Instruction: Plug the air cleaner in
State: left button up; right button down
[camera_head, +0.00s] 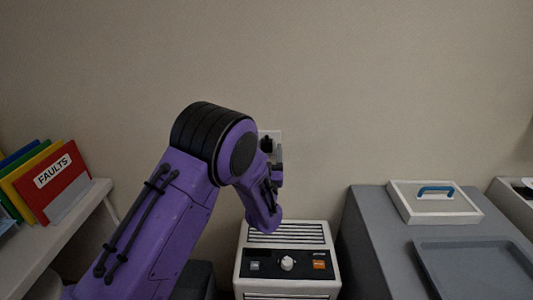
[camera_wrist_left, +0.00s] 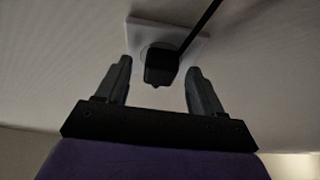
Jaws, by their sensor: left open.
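The air cleaner (camera_head: 287,262) is a white box with a slatted top, a black control panel, a white knob and an orange button. It stands on the floor against the wall. A white wall socket (camera_head: 274,135) is above it, partly hidden by my arm. A black plug (camera_wrist_left: 160,66) with a cord sits at the socket plate (camera_wrist_left: 192,40) in the left wrist view and looks seated in it. My left gripper (camera_wrist_left: 163,84) is open, its fingers on either side of the plug and a little short of it, with gaps on both sides. My right gripper is not in view.
A white shelf (camera_head: 68,226) with coloured folders, one marked FAULTS (camera_head: 54,182), stands at the left. A grey cabinet (camera_head: 377,240) at the right bears a white box with a blue handle (camera_head: 435,203) and a grey tray (camera_head: 476,246).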

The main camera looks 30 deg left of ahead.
pick_arm(q)
jog(key=b+v, duration=0.1)
jog(key=v, duration=0.9)
jog(key=shift+s+b, duration=0.2)
jog(key=shift+b, duration=0.2)
jog(key=shift+d+f, duration=0.1)
jog(key=shift+f, duration=0.1)
